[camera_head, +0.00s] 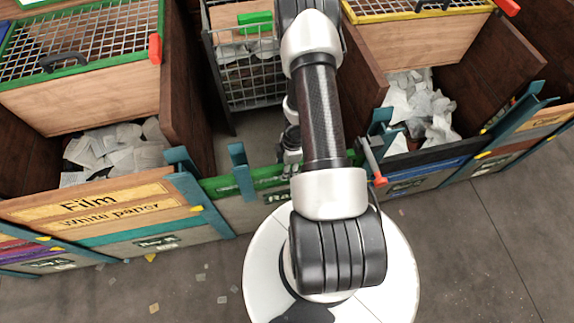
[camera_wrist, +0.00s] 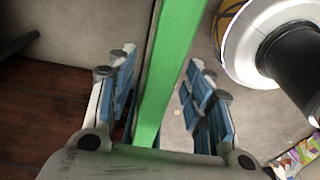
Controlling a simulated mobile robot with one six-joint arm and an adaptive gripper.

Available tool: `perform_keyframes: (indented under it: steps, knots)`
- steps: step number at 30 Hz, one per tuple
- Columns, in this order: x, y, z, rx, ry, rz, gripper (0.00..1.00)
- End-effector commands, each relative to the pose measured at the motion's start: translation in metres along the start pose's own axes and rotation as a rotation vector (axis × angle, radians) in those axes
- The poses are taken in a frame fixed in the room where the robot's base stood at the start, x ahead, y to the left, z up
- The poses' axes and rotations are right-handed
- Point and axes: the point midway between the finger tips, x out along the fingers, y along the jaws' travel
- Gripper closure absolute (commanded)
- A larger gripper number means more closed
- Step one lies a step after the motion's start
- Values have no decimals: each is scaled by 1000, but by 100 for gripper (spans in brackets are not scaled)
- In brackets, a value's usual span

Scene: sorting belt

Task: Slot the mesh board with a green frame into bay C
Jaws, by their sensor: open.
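My gripper (camera_wrist: 160,68) is open in the wrist view. Its two blue-padded fingers stand on either side of a green bar (camera_wrist: 172,50), with a visible gap on each side. In the head view, a green-topped board (camera_head: 228,187) with partly hidden white lettering stands across the front of the middle bay, between teal posts. The green bar appears to be its top edge. I cannot see mesh in it, and my arm hides its right part. My gripper is mostly hidden behind my arm there. Another green-framed mesh panel (camera_head: 100,45) lies over the left bay.
Dark wood dividers (camera_head: 190,90) flank the middle bay. A wire cage (camera_head: 250,82) stands inside at the back. The left bay holds white paper (camera_head: 115,150) behind a "Film / White paper" board (camera_head: 95,208). The right bay holds pale scraps (camera_head: 418,100). Open floor (camera_head: 470,260) lies in front.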

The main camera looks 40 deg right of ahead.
Motion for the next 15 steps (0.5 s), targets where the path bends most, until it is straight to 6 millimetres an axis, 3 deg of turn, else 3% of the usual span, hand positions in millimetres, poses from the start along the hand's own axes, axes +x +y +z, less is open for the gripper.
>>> perform_keyframes:
  steps: [5,15]
  knots:
    - [0,0,0,0,0,0,53]
    - [0,0,0,0,0,0,76]
